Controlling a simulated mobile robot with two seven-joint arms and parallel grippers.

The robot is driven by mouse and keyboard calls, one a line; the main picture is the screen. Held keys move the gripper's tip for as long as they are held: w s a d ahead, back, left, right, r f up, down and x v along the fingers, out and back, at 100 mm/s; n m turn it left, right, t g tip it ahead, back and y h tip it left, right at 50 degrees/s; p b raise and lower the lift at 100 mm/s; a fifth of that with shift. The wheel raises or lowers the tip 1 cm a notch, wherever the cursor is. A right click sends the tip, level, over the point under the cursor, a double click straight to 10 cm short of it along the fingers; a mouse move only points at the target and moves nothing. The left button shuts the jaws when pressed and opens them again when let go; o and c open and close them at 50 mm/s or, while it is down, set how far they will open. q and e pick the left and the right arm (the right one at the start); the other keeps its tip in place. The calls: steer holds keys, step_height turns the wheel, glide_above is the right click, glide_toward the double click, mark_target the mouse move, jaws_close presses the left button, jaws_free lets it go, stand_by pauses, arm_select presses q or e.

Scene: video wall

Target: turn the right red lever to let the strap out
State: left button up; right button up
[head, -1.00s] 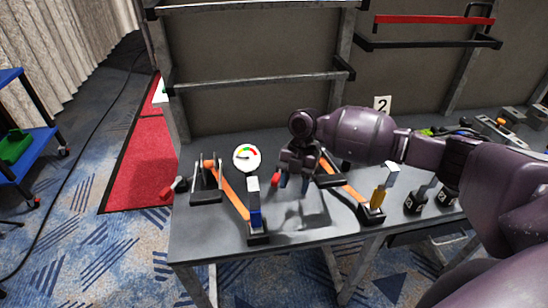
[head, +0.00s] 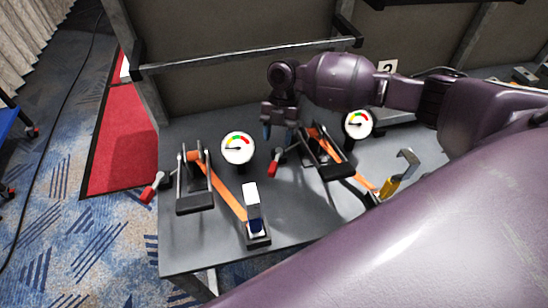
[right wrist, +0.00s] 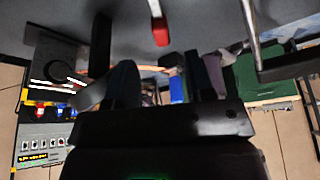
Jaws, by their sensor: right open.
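The right red lever (head: 274,166) sticks out on the left side of the right strap winder (head: 328,160). An orange strap (head: 364,181) runs from that winder to the post with the yellow handle (head: 389,187). My right gripper (head: 275,134) is open and empty, just behind and above the lever, apart from it. In the right wrist view the red lever tip (right wrist: 160,33) shows at the top middle, beyond the open fingers (right wrist: 168,82). The right gauge (head: 358,124) stands behind the winder. My left gripper is not in view.
The left strap winder (head: 195,180) has its own red lever (head: 150,190) and orange strap. The left gauge (head: 238,147) stands between the two winders. A rack rail (head: 240,54) runs behind the table. My purple arm covers the lower right.

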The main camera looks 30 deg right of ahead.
mark_target(275, 161)
steer(key=x, duration=0.8)
steer(key=shift+f, duration=0.15)
jaws_close()
